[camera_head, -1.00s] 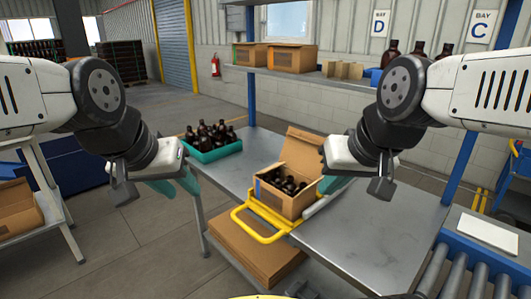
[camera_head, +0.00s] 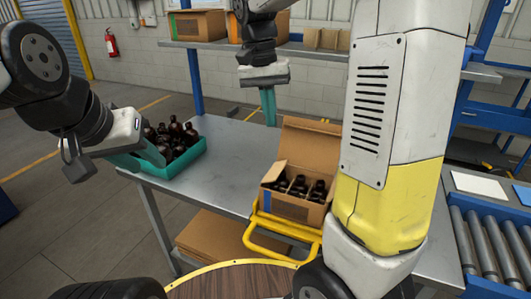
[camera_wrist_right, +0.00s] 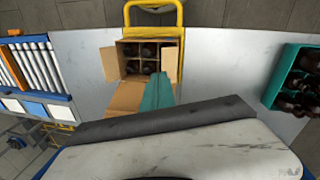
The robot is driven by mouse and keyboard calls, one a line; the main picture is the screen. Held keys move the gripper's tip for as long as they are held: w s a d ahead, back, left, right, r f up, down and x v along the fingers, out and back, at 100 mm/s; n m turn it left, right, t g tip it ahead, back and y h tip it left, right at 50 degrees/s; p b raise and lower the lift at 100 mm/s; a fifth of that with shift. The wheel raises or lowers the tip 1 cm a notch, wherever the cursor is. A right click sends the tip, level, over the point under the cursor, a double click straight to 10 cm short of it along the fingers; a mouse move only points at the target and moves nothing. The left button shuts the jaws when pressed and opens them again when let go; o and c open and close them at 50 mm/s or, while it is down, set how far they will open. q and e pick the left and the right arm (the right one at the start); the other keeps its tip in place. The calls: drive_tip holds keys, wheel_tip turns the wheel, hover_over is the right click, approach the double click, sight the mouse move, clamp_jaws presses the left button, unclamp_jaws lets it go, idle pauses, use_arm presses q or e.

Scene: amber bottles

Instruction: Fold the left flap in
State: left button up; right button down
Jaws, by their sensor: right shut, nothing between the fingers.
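The open cardboard box (camera_head: 291,207) stands on the metal table, with dark bottles in its compartments. It also shows in the right wrist view (camera_wrist_right: 127,97). Its left flap (camera_head: 273,173) stands up and leans at the left side; in the wrist view this flap (camera_wrist_right: 169,62) is on the right. The back flap (camera_head: 310,145) stands tall. My right gripper (camera_head: 268,107) points down, shut and empty, behind and left of the box, apart from it in the head view. Its teal fingers (camera_wrist_right: 158,92) overlap the box's edge in the wrist view. My left gripper (camera_head: 140,158) is open beside the teal crate.
The teal crate (camera_head: 180,164) of amber bottles stands at the table's left end. A yellow handled frame (camera_head: 265,232) is at the box's front. A roller conveyor (camera_head: 490,245) is at right. Bare table (camera_head: 235,145) lies between crate and box.

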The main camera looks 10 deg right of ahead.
drive_tip(key=w+a+f+m+g+h, duration=0.2)
drive_tip(key=w+a+f+h, duration=0.15)
drive_tip(key=w, duration=0.25)
approach(281, 170)
drive_tip(key=shift+m, duration=0.3)
drive_tip(key=x, duration=0.7)
drive_tip(key=shift+w+a+f, duration=0.1)
drive_tip(key=shift+w+a, duration=0.1)
drive_tip(key=shift+s+d+y, duration=0.15)
drive_tip(key=shift+d+y, duration=0.05)
drive_tip(key=shift+y, duration=0.45)
drive_tip(key=shift+s+d+f+t+y, duration=0.15)
drive_tip(key=shift+d+f+t+y, duration=0.1)
drive_tip(key=shift+t+y, duration=0.25)
drive_tip(key=shift+s+d+f+t+y, duration=0.15)
drive_tip(key=shift+s+d+t+y, duration=0.1)
drive_tip(key=shift+t+y, duration=0.25)
drive_tip(key=shift+f+y, duration=0.25)
drive_tip(key=shift+y, duration=0.15)
drive_tip(key=shift+d+f, duration=0.15)
drive_tip(key=shift+s, duration=0.1)
